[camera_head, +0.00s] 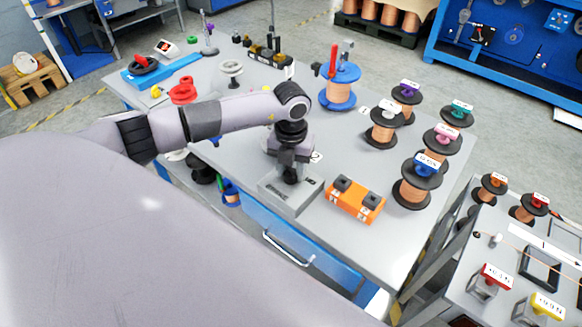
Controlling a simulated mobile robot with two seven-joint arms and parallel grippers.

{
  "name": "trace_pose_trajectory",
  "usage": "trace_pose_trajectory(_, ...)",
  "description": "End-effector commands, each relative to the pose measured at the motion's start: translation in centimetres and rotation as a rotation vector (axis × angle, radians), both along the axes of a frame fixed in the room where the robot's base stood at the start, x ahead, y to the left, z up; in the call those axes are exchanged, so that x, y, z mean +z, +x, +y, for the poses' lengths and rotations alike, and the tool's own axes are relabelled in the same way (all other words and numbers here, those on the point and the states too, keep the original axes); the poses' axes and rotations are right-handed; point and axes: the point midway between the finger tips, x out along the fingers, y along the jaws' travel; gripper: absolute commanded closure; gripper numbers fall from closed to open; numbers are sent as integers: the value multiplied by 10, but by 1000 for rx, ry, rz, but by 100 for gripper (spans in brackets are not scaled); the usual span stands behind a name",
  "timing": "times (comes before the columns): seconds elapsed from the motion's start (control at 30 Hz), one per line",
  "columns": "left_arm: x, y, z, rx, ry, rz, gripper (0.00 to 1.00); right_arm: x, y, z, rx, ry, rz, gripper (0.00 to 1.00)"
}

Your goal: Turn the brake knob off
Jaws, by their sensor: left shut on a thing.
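A grey box (278,196) sits near the front edge of the grey table. My left gripper (290,168) points down over it, with its arm coming in from the left. The gripper is shut on a dark knob (290,178) on top of the box. The jaws hide much of the knob, so its turn position cannot be read. My right gripper is not in view.
An orange block (355,200) with black knobs stands just right of the grey box. Several copper spools (412,182) line the table's right side, with a blue spool (340,88) behind. Red rings (184,90) lie to the left.

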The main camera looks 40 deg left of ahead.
Motion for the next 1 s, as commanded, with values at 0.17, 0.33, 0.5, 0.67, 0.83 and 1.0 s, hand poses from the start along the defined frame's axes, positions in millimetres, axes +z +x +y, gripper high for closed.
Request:
trace_pose_trajectory(0.17, 0, 0, 0, 2, 0, -1, 92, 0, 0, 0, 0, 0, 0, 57)
trace_pose_trajectory(0.33, 0, 0, 0, 1, 0, -1, 36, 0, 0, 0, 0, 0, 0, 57)
trace_pose_trajectory(0.5, 0, 0, 0, 0, 0, -1, 36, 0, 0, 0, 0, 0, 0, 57)
trace_pose_trajectory(0.67, 5, 1, 0, 0, 0, -2, 36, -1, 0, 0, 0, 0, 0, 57)
trace_pose_trajectory(0.83, 29, 1, 0, -1, 0, -5, 36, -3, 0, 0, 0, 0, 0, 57)
trace_pose_trajectory(1.0, 56, 1, 0, 1, -1, -4, 36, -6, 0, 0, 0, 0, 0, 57)
